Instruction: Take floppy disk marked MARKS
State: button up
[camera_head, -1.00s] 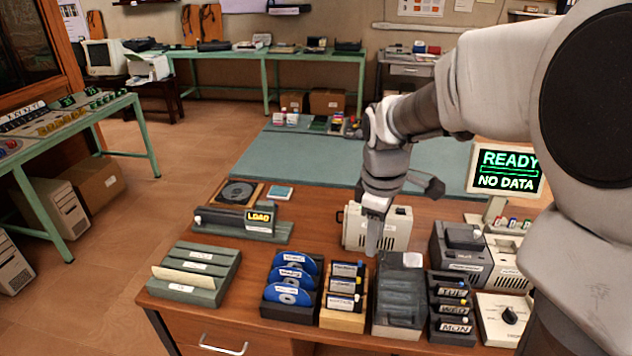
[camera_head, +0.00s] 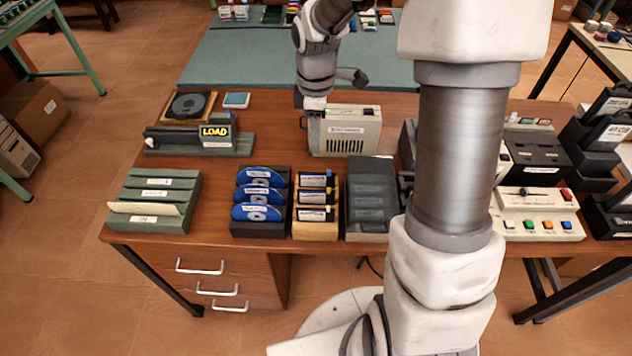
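The labels are too small to read, so I cannot tell which one is marked MARKS. My gripper (camera_head: 313,105) points down at the left end of the beige drive box (camera_head: 345,132), behind the floppy rack and apart from it. I see no disk in it. Its fingers are too small and partly lost against the box to tell whether they are open or shut.
Left of the floppy rack stands a black rack of blue discs (camera_head: 259,196); right of it is a dark grey slotted holder (camera_head: 370,200). A grey-green tray (camera_head: 155,200) and the LOAD unit (camera_head: 200,138) stand farther left. My arm hides part of the table's right side.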

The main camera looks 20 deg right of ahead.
send_over(314, 173)
notch_tip(314, 173, down, 7)
jog(key=shift+w+f, duration=0.1)
jog(key=shift+f, duration=2.6)
jog(key=shift+c, duration=0.3)
grip_shut()
